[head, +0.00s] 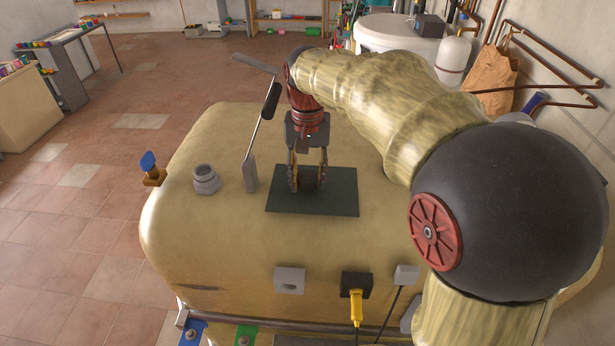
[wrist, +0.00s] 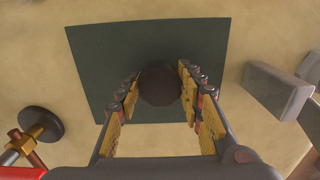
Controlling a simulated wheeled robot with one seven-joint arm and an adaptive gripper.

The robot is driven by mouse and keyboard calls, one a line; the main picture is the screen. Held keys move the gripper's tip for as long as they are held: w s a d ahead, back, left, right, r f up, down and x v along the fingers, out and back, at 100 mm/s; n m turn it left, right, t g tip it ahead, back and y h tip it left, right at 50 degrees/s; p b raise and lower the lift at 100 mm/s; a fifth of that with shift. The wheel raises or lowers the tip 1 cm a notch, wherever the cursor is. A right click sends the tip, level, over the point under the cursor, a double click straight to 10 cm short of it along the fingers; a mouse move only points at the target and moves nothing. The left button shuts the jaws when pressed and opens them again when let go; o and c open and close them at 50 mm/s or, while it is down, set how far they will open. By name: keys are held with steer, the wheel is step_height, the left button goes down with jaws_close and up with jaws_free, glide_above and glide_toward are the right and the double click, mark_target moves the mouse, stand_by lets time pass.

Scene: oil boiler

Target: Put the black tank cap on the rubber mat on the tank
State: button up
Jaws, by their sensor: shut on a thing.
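The oil tank (head: 225,245) is a large cream block with rounded edges. The dark green rubber mat (head: 340,199) lies flat on its top and also shows in the wrist view (wrist: 98,55). The black tank cap (head: 308,182) is between the fingers of my gripper (head: 308,180), over the middle of the mat. In the wrist view the cap (wrist: 160,84) is a dark round shape between the yellow finger pads of my gripper (wrist: 160,95). My gripper points down and is shut on the cap. The cap appears to be at the mat's surface; I cannot tell whether it touches.
A grey threaded pipe neck (head: 206,180) and a grey upright lever with a black grip (head: 250,172) stand left of the mat. A brass valve with a blue knob (head: 152,169) is at the tank's left edge. A yellow plug (head: 356,302) is on the front.

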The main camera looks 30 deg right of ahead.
mark_target(308, 177)
steer(key=shift+f, duration=0.15)
steer(key=shift+f, duration=0.1)
steer(key=shift+f, duration=0.15)
steer(key=o, duration=1.1)
steer(key=shift+o, duration=0.5)
step_height(308, 177, up, 12)
steer(key=shift+r, duration=0.25)
steer(key=shift+s, duration=0.1)
